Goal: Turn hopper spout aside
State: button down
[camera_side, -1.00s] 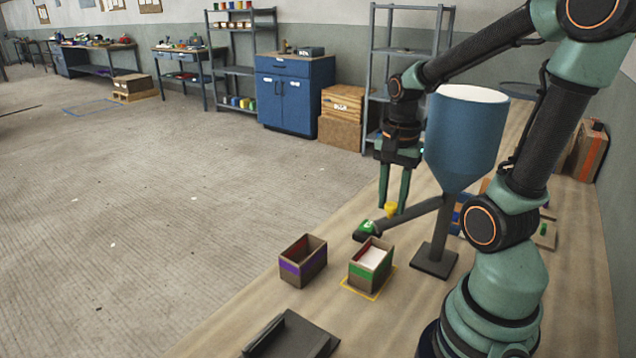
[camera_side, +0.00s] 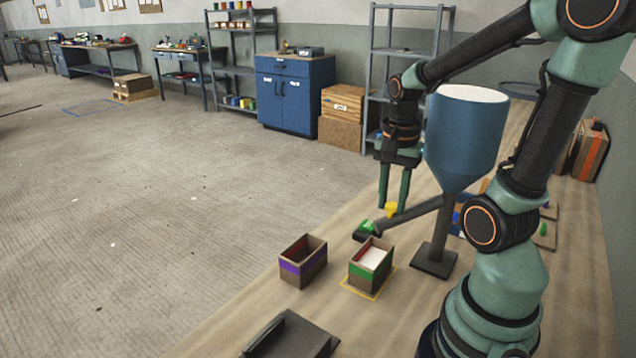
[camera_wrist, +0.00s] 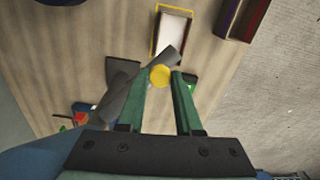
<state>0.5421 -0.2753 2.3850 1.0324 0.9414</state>
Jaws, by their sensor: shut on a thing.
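The blue hopper (camera_side: 465,140) stands on a dark post with a square foot. Its dark grey spout (camera_side: 424,208) slopes down to the left, with a yellow knob (camera_side: 391,209) near its lower end. My gripper (camera_side: 393,206) reaches down from above, its two green fingers on either side of the knob. In the wrist view my gripper (camera_wrist: 160,76) is shut on the yellow knob (camera_wrist: 160,77). The spout (camera_wrist: 130,95) runs diagonally past the left finger, its end close to the green-banded box (camera_wrist: 172,54), which holds something white.
The green-banded box (camera_side: 367,281) stands on a yellow-outlined spot. A purple-banded box (camera_side: 300,273) stands left of it. A small dark block with a green top (camera_side: 366,229) lies behind, near the spout's end. A dark tray (camera_side: 300,338) lies at the front.

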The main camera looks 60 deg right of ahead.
jog(key=w+d+m, duration=0.4)
jog(key=d+m, duration=1)
jog(key=d, duration=0.1)
dwell(0.6)
jog(key=shift+d, duration=0.15)
jog(key=c, duration=0.6)
grip_release()
